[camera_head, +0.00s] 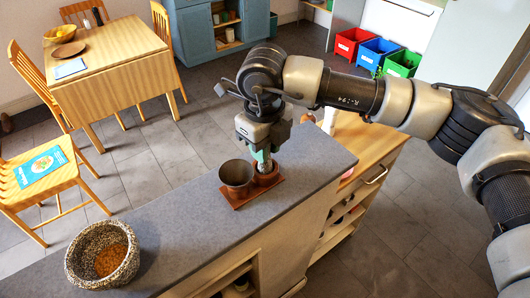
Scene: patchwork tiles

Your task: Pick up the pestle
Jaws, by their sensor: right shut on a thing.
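My right gripper (263,160) reaches down over the counter and is shut on a pale grey, narrow thing that looks like the pestle (265,167). Its lower end is at the mouth of a small brown cup (266,179); I cannot tell how deep it sits in it. The fingers hide most of the pestle. The cup stands on a reddish-brown wooden tray (240,203), beside a grey metal cup (236,177). My left gripper is not in view.
A speckled stone mortar (84,265) with something orange-brown inside stands at the counter's near left. The grey counter (185,225) is clear between mortar and tray. Beyond it are a wooden table (112,62), chairs and coloured bins (377,52).

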